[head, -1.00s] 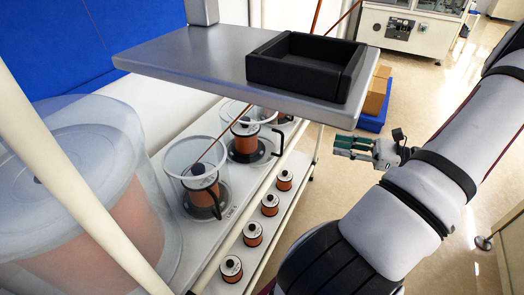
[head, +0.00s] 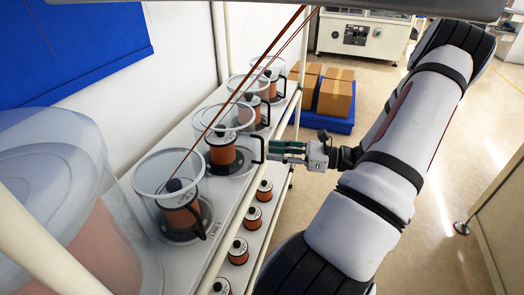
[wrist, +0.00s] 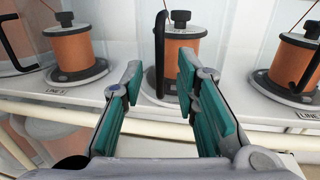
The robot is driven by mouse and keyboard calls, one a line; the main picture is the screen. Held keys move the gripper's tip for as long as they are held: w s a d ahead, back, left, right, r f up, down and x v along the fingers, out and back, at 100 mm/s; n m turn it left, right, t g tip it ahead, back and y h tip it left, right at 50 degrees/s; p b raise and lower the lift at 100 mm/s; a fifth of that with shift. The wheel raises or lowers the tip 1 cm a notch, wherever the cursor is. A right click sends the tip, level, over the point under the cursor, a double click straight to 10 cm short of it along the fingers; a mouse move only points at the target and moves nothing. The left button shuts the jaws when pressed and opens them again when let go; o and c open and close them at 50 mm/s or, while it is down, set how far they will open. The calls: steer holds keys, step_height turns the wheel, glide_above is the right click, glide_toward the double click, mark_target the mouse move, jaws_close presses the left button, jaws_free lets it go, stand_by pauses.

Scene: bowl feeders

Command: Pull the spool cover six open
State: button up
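Clear spool covers with black handles stand over copper-coloured spools along the white shelf; I cannot read which is number six. My gripper (head: 272,151) is beside the handle (head: 259,150) of the second clear cover (head: 231,117) from the front small one. In the wrist view my gripper (wrist: 160,75) is open, its two teal-padded fingers apart, with a black upright handle (wrist: 160,50) between them in the picture. Contact cannot be told. The copper spool (wrist: 183,52) stands behind that handle. The clear cover walls are hard to see there.
The front small cover (head: 155,190) and a large clear drum (head: 60,190) stand nearer on the left. A white rail (head: 235,220) runs along the shelf front. Small spools (head: 238,252) line a lower shelf. Boxes (head: 335,98) lie beyond.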

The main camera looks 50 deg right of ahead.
mark_target(262, 160)
steer(key=shift+x, duration=2.2)
jaws_close()
